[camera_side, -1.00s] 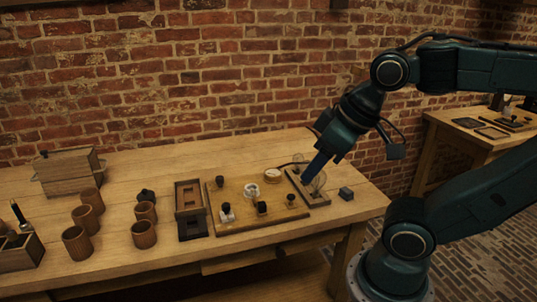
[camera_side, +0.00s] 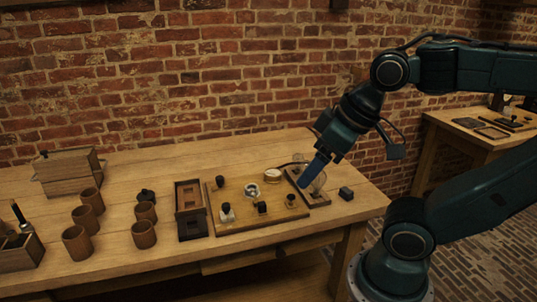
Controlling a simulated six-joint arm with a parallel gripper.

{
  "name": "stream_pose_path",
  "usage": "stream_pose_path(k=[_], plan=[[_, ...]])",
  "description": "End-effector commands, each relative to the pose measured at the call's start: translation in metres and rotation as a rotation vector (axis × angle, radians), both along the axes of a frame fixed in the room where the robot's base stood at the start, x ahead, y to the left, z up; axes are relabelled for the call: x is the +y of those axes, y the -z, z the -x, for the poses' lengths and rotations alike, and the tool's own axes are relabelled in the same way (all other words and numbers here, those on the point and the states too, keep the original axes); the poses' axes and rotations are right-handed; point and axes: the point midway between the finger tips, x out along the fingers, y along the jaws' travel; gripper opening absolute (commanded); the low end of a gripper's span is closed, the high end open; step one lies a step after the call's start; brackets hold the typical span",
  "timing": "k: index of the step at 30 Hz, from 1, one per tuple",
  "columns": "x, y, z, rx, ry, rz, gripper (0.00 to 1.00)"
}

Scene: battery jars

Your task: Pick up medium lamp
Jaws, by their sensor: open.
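A clear glass lamp bulb (camera_side: 319,181) stands on a small wooden base (camera_side: 317,199) at the right end of the workbench. It may be the medium lamp; its size against others cannot be judged here. My gripper (camera_side: 306,183) points down and left, with its blue finger beside or in front of the bulb, partly hiding it. The gripper is open. Whether the finger touches the glass cannot be told.
A wooden board (camera_side: 235,221) with small dark knobs and a white-ringed part lies just left of the base. A small dark block (camera_side: 346,193) sits to the right. A dark two-window frame (camera_side: 190,209), several wooden cups (camera_side: 76,242) and a lidded box (camera_side: 68,171) stand farther left.

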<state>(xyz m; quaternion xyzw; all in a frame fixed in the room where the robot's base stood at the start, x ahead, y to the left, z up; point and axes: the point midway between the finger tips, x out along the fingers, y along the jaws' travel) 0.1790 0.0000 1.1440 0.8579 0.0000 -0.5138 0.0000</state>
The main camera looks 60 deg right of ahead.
Motion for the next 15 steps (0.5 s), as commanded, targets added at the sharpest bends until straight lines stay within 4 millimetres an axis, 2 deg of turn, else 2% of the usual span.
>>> stream_pose_path(k=[10,15], plan=[[-0.0005,-0.0007,-0.0011,0.002,-0.004,0.003,0.73],[-0.0047,-0.0051,-0.0095,0.019,-0.031,0.028,0.73]])
